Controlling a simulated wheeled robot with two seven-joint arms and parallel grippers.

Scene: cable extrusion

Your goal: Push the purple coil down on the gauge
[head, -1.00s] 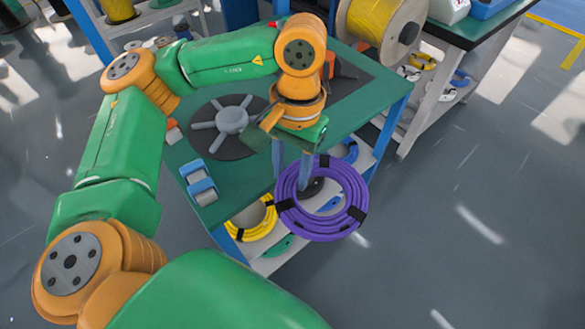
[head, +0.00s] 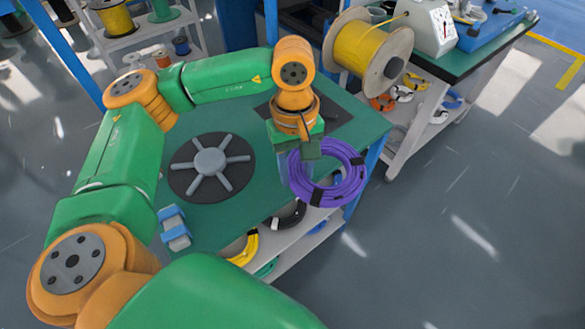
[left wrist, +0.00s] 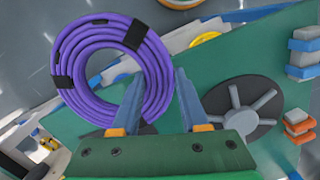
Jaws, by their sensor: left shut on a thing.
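The purple coil (head: 352,188), bound with black bands, hangs in my left gripper (head: 303,172) beyond the right edge of the green table. In the left wrist view the coil (left wrist: 70,62) has its right rim between the two fingers of my left gripper (left wrist: 157,85). The gauge seems to be the white box with a round dial (head: 440,22) on the bench at the upper right, well apart from the coil. My right gripper is not in view.
The green table (head: 235,222) holds a dark disc with a grey spoked hub (head: 209,161) and blue-and-grey blocks (head: 174,228). A large yellow cable spool (head: 357,48) stands between the coil and the white box. Coloured coils lie on lower shelves.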

